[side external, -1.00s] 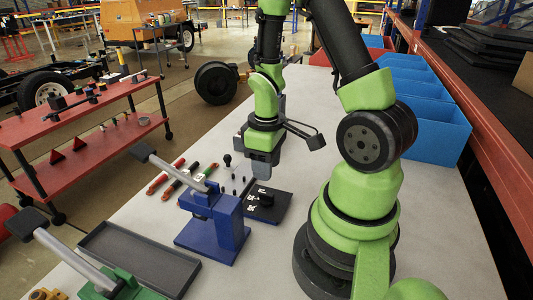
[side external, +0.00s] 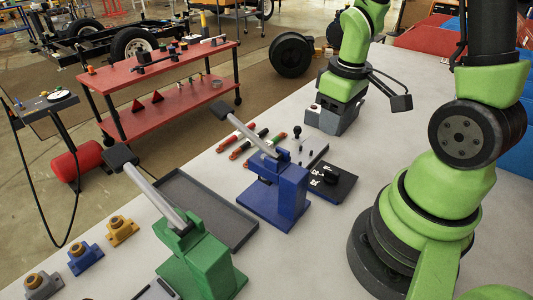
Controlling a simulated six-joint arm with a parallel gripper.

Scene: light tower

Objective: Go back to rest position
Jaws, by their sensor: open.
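My gripper (side external: 333,118) hangs at the far side of the work area, below my green wrist, beyond the black plate (side external: 340,187) and apart from it. It is open, with nothing visible between its fingers, though the finger details are small from here. A green lever press (side external: 200,262) stands nearer the camera.
A red shelf cart (side external: 165,115) stands beyond the table's left edge. Blue bins are at right.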

